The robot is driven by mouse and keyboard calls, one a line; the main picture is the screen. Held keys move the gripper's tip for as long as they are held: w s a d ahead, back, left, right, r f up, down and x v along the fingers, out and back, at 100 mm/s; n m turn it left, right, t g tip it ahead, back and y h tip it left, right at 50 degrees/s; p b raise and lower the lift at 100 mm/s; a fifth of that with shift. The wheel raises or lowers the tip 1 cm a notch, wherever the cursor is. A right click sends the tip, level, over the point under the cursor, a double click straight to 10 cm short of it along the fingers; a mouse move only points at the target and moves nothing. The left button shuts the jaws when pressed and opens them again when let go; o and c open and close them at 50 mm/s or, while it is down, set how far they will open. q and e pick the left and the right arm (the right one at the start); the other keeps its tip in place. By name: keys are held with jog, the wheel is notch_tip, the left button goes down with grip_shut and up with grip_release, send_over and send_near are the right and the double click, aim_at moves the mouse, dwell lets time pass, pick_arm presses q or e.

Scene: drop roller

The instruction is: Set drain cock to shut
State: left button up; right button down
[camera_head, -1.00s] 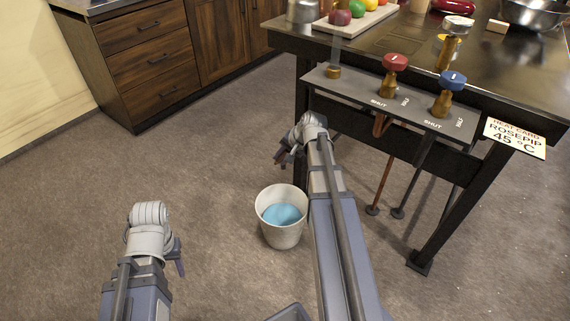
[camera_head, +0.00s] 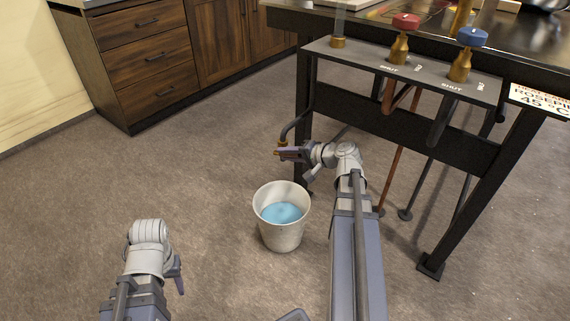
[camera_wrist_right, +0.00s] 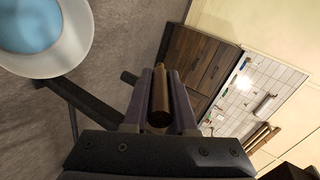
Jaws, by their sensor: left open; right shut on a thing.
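A small brass piece, apparently the drain cock (camera_head: 277,152), shows at the low end of a black pipe by the bench's left leg. My right gripper (camera_head: 284,153) is at this pipe end, shut on the brass piece. In the right wrist view a brass cylinder (camera_wrist_right: 160,108) sits between the two fingers (camera_wrist_right: 160,90). The fingers hide part of the cock, and I cannot read its setting. My left gripper (camera_head: 178,276) is open and empty, low at the left, over the floor.
A white bucket (camera_head: 281,237) with blue liquid (camera_head: 282,213) stands on the floor below the right gripper; it also shows in the wrist view (camera_wrist_right: 70,62). A red-topped valve (camera_head: 402,40) and a blue-topped valve (camera_head: 466,55) stand on the bench panel. Floor at left is free.

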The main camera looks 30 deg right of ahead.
jog(key=shift+s+f+t+y+b, duration=0.1)
jog(key=shift+f+t+y+b, duration=0.5)
jog(key=shift+b, duration=1.15)
jog(key=shift+s+f+t+y+b, duration=0.2)
jog(key=shift+t+b, duration=0.8)
jog(key=shift+b, duration=0.75)
jog(key=shift+w+f+t+y+b, duration=0.1)
jog(key=shift+f+t+y+b, duration=0.4)
jog(key=shift+b, duration=1.25)
jog(key=shift+t, duration=0.3)
jog(key=c, duration=0.7)
grip_release()
jog(key=shift+c, duration=0.2)
jog(key=v, duration=0.8)
jog(key=shift+r, duration=0.15)
